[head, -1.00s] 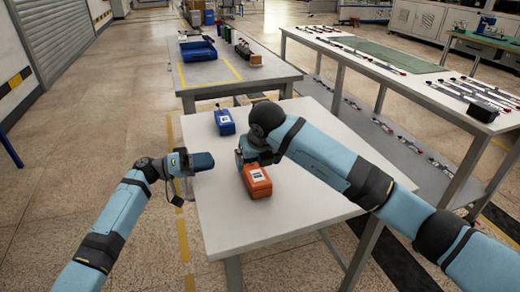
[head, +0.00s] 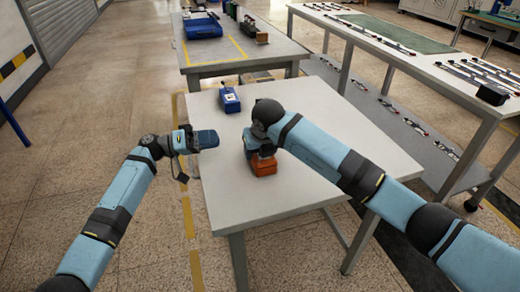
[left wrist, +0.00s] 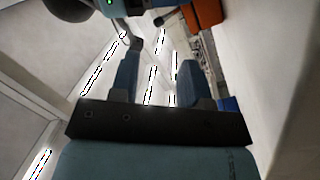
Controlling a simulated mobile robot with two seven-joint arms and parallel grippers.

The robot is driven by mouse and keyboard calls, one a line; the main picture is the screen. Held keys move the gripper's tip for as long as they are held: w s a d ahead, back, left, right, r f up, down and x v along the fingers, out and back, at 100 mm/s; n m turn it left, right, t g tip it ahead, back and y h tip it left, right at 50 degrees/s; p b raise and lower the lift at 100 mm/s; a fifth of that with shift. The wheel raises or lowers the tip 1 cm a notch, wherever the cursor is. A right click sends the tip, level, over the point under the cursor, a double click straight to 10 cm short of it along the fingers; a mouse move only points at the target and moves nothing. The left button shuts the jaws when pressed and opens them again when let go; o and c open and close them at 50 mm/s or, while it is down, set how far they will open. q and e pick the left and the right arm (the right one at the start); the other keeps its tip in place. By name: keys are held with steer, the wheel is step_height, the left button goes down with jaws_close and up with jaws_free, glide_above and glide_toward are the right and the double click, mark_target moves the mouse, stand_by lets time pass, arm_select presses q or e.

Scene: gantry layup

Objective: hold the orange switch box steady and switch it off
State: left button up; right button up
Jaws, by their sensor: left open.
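The orange switch box (head: 263,167) sits on the near grey-white table. My right wrist and gripper (head: 257,148) are over it and hide its top and far side. I cannot see the right fingertips or whether they touch it. My left gripper (head: 209,139) is by the table's left edge, left of the orange box and apart from it. In the left wrist view its two fingers (left wrist: 158,80) are spread with nothing between them. Part of the orange box (left wrist: 208,12) shows at the top there, with a short dark rod (left wrist: 166,16) beside it.
A blue box (head: 229,100) stands on the same table (head: 320,180) behind the orange one. The table's right and front parts are clear.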

arm_select(q)
steer(key=c, duration=0.4)
steer(key=shift+a+f+n, duration=0.15)
steer(key=shift+a+n, duration=0.3)
steer(key=shift+n, duration=0.15)
jaws_close()
steer(key=a+n, duration=0.1)
steer(key=n, duration=0.1)
steer(key=a+f+n+h, duration=0.1)
steer(key=a+n, duration=0.2)
steer(key=shift+s+a+f+n+g, duration=0.1)
steer(key=shift+a+f+n+g, duration=0.25)
steer(key=shift+f+n+g, duration=0.05)
